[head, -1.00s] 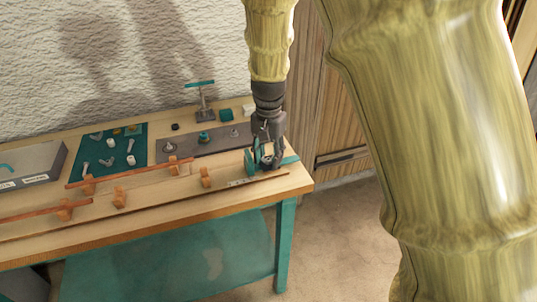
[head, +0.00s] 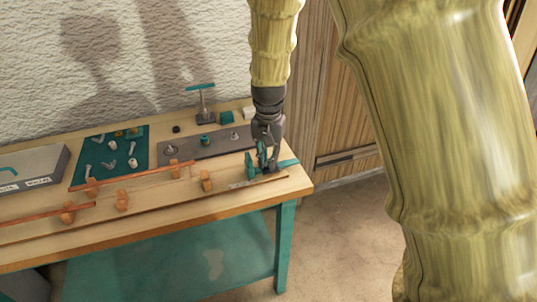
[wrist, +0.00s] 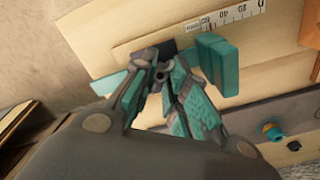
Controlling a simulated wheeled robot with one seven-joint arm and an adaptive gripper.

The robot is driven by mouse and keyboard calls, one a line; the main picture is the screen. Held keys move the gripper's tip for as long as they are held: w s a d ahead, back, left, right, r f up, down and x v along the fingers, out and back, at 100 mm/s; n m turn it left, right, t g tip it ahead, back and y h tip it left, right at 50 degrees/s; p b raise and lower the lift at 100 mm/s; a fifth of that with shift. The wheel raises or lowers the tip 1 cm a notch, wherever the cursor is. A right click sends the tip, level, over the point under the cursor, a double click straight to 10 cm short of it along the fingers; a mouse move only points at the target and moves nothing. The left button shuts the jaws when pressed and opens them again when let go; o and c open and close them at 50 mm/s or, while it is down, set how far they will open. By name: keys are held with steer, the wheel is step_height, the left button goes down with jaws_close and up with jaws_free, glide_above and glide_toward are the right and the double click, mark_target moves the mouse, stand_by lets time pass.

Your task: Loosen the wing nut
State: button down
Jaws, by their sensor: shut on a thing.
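My gripper (head: 267,168) points down at the right end of the workbench, and its fingers are closed together. In the wrist view the fingertips (wrist: 160,74) meet just beside an upright teal block (wrist: 216,64), which also shows in the head view (head: 250,165). They are shut on a small part at this teal fixture, which I take to be the wing nut. The fingers cover it almost wholly, so its wings and how far it is turned cannot be seen.
A ruler scale (wrist: 228,18) lies by the fixture. A grey plate (head: 190,147) with several fittings is behind. Orange blocks (head: 206,181) and thin laths (head: 140,174) lie to the left, with a teal mat (head: 90,165) of small parts. A T-handled stand (head: 202,100) rises at the back.

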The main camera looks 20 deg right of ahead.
steer(key=n+p, duration=0.3)
steer(key=n, duration=0.1)
steer(key=shift+r+p, duration=0.15)
steer(key=shift+p, duration=0.15)
steer(key=n+p, duration=0.3)
steer(key=n, duration=0.2)
steer(key=n+p, duration=0.2)
steer(key=n, duration=0.2)
steer(key=shift+n, duration=0.3)
steer(key=shift+n+p, duration=1.15)
steer(key=shift+n, duration=0.95)
steer(key=shift+f, duration=0.2)
steer(key=c, duration=1.3)
jaws_free()
steer(key=shift+c, duration=0.2)
steer(key=shift+r, duration=0.1)
